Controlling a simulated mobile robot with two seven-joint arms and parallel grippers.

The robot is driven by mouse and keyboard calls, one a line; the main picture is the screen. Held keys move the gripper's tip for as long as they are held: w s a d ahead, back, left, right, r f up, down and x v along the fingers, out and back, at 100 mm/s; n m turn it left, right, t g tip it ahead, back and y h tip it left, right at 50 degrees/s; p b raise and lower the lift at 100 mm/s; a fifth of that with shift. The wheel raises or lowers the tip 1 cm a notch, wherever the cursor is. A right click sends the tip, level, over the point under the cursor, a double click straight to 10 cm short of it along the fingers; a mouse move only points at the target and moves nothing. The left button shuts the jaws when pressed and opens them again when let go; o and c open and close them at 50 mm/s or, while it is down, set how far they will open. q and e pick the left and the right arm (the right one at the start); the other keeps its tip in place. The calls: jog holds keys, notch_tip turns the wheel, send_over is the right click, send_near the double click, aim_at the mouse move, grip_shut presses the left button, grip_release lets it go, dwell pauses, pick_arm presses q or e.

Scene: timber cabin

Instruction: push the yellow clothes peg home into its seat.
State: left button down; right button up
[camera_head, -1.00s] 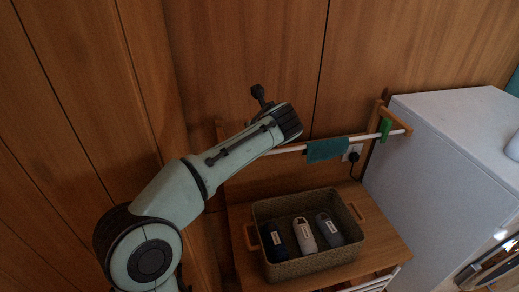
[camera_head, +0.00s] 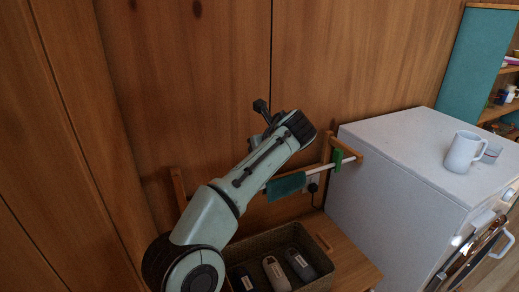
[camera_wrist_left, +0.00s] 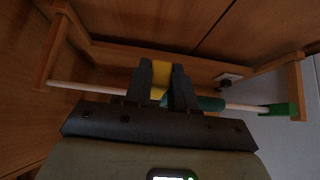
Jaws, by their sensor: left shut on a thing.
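In the left wrist view, my left gripper (camera_wrist_left: 166,92) is shut on the yellow clothes peg (camera_wrist_left: 160,68). The peg shows as a yellow strip between the two dark fingers; its lower part is hidden. The fingers are in front of a pale rail (camera_wrist_left: 240,107), and I cannot tell whether the peg touches it. A teal cloth (camera_wrist_left: 212,103) hangs on the rail just right of the fingers. A green peg (camera_wrist_left: 280,109) is near the rail's right end.
A woven basket (camera_head: 326,272) with several dark and grey items stands on the wooden surface (camera_head: 350,268) below the rail. A white cabinet (camera_head: 385,175) with a white mug (camera_head: 462,152) is to the right. A wooden wall (camera_head: 350,60) is behind the rail. A socket (camera_wrist_left: 230,76) is near it.

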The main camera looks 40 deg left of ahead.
pick_arm(q)
notch_tip(320, 180, down, 3)
jog(key=shift+f+b, duration=0.1)
jog(key=shift+b, duration=0.35)
jog(key=shift+s+f+b, duration=0.2)
jog(key=shift+f+b, duration=0.1)
jog(key=shift+f, duration=0.45)
jog(key=shift+w+f, duration=0.25)
jog(key=shift+f, duration=0.1)
pick_arm(e)
jog(key=s+f, duration=0.2)
jog(key=shift+s+f, duration=0.1)
jog(key=shift+s, duration=0.25)
pick_arm(q)
jog(key=shift+r, duration=0.1)
pick_arm(e)
jog(key=shift+w+r, duration=0.2)
jog(key=shift+w+r, duration=0.1)
jog(key=shift+w, duration=0.05)
pick_arm(q)
jog(key=shift+s+d, duration=0.15)
jog(key=shift+d, duration=0.05)
pick_arm(e)
jog(key=shift+w+r, duration=0.1)
jog(key=shift+r, duration=0.05)
pick_arm(q)
jog(key=shift+p, duration=0.4)
pick_arm(e)
jog(key=shift+w+r, duration=0.2)
jog(key=shift+w, duration=0.1)
